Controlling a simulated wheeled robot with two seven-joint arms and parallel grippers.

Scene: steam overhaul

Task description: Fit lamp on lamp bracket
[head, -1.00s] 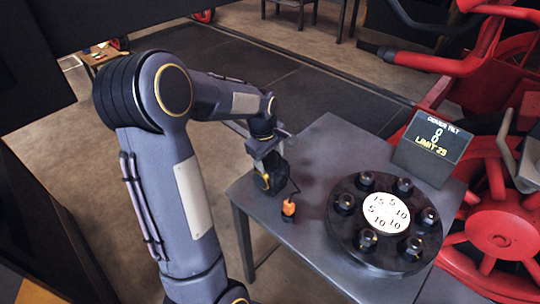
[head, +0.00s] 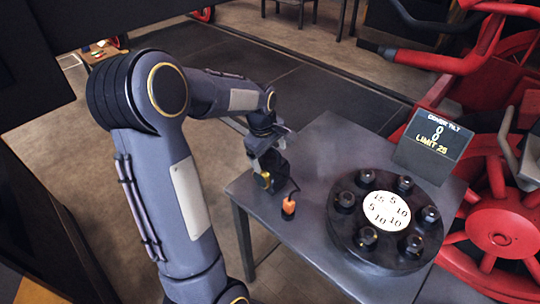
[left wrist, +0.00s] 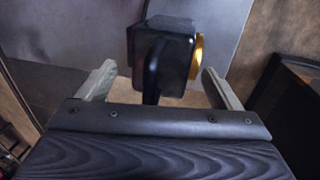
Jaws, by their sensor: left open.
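The lamp, a small dark box with a yellow lens (head: 265,181), is at the left end of the grey table in the head view. It also shows in the left wrist view as a dark body with an amber side (left wrist: 176,58). My left gripper (head: 267,155) is over it, pointing down. In the left wrist view its two fingers (left wrist: 158,86) are apart, one on each side of the lamp's dark handle. Whether the lamp touches the table is hard to tell. I cannot identify the lamp bracket. My right gripper is not in view.
Red machinery (head: 500,225) stands at right.

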